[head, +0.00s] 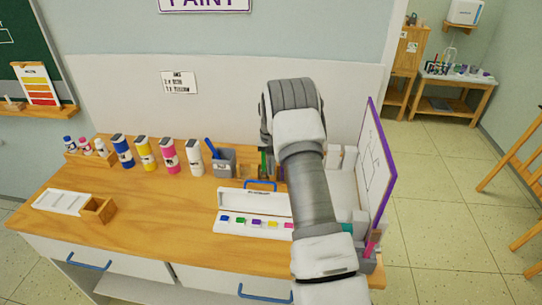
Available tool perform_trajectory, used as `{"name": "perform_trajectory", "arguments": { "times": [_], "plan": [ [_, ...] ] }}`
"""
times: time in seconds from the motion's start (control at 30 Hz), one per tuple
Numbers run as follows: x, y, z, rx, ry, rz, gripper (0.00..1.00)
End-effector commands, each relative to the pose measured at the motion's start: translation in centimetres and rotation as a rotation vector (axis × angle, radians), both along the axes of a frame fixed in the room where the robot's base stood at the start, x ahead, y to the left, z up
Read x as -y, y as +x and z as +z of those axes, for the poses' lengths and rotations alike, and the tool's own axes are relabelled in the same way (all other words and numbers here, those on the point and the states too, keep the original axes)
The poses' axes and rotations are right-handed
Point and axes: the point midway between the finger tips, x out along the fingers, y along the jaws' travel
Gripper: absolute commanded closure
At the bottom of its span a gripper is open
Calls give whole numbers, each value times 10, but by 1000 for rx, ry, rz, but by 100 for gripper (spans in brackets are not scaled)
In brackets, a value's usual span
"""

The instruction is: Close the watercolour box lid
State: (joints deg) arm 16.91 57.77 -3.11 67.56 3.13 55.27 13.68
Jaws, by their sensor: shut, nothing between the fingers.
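The watercolour box (228,232) is a white tray with a row of coloured paint pans, lying near the front of the wooden desk. Its white lid (235,204) is open, raised along the back of the tray, with a blue handle (260,185) at its upper edge. My arm passes just right of the box and covers its right end. My gripper does not show; the arm's links hide the area beyond the elbow.
Several paint bottles (145,153) and a grey cup (223,162) with a blue tool line the desk's back. A wooden tray (97,210) stands at left. A purple-edged board (378,155) rises at right. Bare desk (160,210) lies left of the box.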

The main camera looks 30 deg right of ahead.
Motion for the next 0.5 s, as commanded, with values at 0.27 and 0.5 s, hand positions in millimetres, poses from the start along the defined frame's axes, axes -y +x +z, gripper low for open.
{"name": "perform_trajectory", "arguments": {
  "times": [0.27,0.5],
  "plan": [
    [-13,-19,-2,0,0,0,100],
    [-21,-30,2,1,1,0,100]
  ]
}}
